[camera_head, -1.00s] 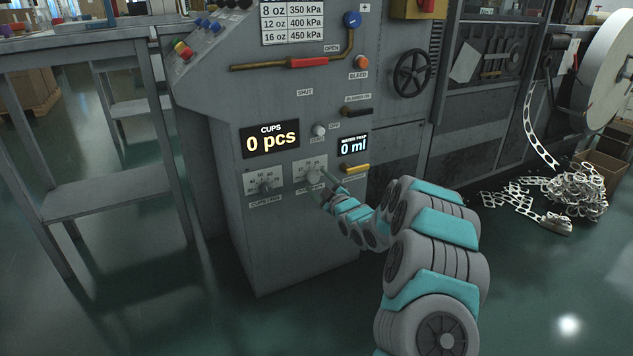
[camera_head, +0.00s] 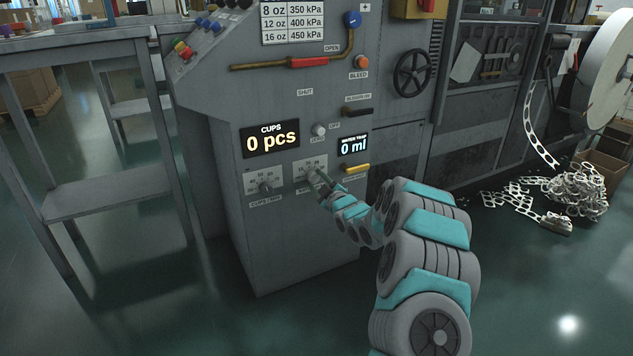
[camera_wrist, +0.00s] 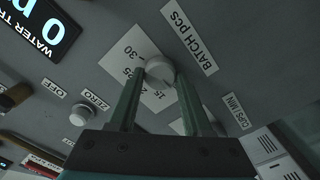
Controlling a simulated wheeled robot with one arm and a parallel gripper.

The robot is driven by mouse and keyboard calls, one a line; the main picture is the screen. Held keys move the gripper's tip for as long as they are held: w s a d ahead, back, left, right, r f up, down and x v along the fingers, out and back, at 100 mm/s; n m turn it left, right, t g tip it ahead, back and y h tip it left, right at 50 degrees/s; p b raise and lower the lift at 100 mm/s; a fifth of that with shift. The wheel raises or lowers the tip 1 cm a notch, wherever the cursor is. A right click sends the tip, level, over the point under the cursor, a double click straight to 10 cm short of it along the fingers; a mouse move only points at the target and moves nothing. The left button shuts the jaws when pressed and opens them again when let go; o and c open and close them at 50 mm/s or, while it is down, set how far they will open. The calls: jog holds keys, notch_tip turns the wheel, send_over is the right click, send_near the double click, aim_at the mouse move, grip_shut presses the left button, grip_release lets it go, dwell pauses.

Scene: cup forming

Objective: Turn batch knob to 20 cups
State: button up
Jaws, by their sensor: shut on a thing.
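The batch knob (camera_wrist: 160,72) is a pale round knob on a white dial plate (camera_wrist: 118,65) beside the label BATCH PCS. Numbers 30, 25 and 15 can be made out around it in the wrist view. My gripper (camera_wrist: 160,80) has one finger on each side of the knob and is shut on it. The knob's pointer direction cannot be read clearly. In the head view, my gripper (camera_head: 323,182) reaches the dial plate (camera_head: 304,167) from the lower right and hides part of the knob.
The CUPS/MIN knob (camera_head: 265,187) is just left of the batch dial. The CUPS display (camera_head: 271,139) reads 0 pcs and the water trap display (camera_head: 353,145) reads 0 ml. A yellow handle (camera_head: 355,168) and the zero knob (camera_head: 319,130) are close by.

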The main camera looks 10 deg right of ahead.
grip_shut()
jog(key=shift+m, duration=0.4)
jog(key=m+p, duration=0.2)
jog(key=m, duration=0.1)
jog(key=shift+r+m, duration=0.1)
jog(key=shift+m, duration=0.3)
jog(key=m+p, duration=0.2)
jog(key=m, duration=0.1)
jog(key=shift+m, duration=0.3)
jog(key=m+p, duration=0.1)
jog(key=m, duration=0.2)
jog(key=shift+m+p, duration=0.3)
jog(key=shift+d+m+p, duration=0.1)
jog(key=shift+m+p, duration=0.6)
jog(key=shift+m, duration=1.2)
